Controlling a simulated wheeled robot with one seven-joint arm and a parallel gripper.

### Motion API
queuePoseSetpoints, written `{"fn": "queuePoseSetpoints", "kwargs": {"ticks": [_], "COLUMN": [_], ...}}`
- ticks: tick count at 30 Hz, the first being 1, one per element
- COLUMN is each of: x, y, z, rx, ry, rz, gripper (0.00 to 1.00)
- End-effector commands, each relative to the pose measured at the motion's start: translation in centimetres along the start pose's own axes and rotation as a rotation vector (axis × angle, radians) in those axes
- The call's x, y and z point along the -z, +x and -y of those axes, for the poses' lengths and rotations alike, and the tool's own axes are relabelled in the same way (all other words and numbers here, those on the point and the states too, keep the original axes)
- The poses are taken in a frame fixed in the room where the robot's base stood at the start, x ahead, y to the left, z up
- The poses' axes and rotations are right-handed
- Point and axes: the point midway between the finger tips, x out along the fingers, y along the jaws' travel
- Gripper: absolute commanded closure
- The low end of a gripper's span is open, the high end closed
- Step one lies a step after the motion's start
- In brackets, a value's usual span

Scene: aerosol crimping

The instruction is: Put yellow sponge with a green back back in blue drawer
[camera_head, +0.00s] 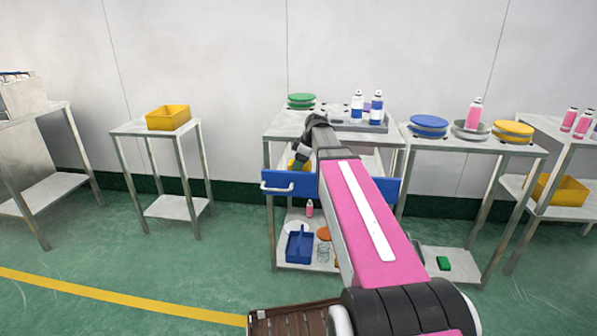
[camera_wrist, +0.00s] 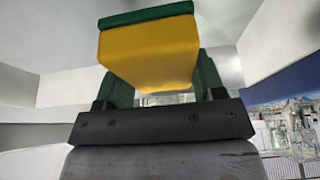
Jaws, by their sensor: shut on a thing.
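The yellow sponge with a green back (camera_wrist: 150,50) fills the upper middle of the wrist view. My gripper (camera_wrist: 162,82) is shut on it, with a green finger on each side. In the head view, a bit of the sponge's yellow (camera_head: 298,165) shows at my gripper (camera_head: 292,168), behind the blue drawer front. The blue drawer (camera_head: 290,184) is pulled out under the middle table's top. Its front also shows at the right of the wrist view (camera_wrist: 285,80). My arm hides part of the drawer, and I cannot tell whether the sponge touches its floor.
The middle table (camera_head: 285,124) carries green discs (camera_head: 301,101) and a grey tray (camera_head: 350,124) with bottles, close to my arm. A blue dustpan-like bin (camera_head: 299,246) is on its lower shelf. A yellow bin (camera_head: 168,117) stands on the left table. The floor at left is clear.

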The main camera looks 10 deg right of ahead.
Motion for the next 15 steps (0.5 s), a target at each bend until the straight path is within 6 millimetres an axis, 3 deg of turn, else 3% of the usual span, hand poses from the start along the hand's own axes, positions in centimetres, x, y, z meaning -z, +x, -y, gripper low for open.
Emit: {"fn": "queuePoseSetpoints", "kwargs": {"ticks": [7,15], "x": [-1.2,-1.2], "y": [2.8,3.0], "z": [0.1,0.1], "rx": [0.001,0.000], "ry": [0.001,0.000], "rz": [0.000,0.000], "gripper": [0.59,0.59]}}
